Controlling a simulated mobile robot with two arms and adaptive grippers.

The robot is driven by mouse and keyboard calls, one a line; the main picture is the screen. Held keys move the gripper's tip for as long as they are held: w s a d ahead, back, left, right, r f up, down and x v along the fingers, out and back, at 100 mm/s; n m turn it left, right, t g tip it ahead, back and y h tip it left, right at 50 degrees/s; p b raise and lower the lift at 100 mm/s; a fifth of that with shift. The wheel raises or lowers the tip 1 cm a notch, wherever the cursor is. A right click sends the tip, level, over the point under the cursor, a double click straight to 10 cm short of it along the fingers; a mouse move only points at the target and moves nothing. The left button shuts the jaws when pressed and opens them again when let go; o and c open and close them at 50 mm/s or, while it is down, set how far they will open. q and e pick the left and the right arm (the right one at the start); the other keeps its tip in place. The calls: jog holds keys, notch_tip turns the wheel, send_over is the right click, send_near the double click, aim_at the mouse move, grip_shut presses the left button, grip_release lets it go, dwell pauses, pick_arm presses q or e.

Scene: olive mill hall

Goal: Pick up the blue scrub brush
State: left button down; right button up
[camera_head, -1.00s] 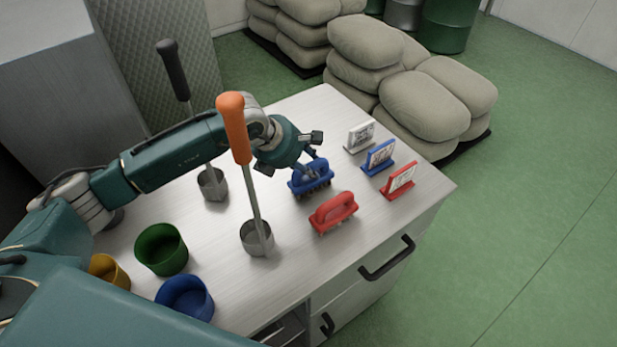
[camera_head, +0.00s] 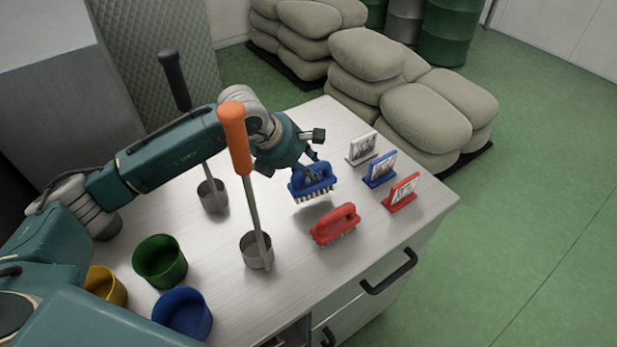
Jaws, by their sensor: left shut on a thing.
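The blue scrub brush (camera_head: 311,184) has a loop handle and pale bristles that point down. My left gripper (camera_head: 313,164) is shut on its handle and holds it above the table, with a shadow beneath the bristles. The fingers partly hide the handle's top. My right gripper is not in the head view.
A red scrub brush (camera_head: 335,224) stands on the table (camera_head: 215,255) just in front. White, blue (camera_head: 380,169) and red (camera_head: 402,192) sign stands are to the right. An orange-handled tool (camera_head: 235,135) stands upright in a metal cup, left of the blue brush. Green (camera_head: 160,262), blue and yellow cups sit front left.

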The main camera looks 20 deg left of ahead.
pick_arm(q)
notch_tip(320, 180, up, 17)
jog(key=b, duration=0.3)
jog(key=shift+f, duration=0.1)
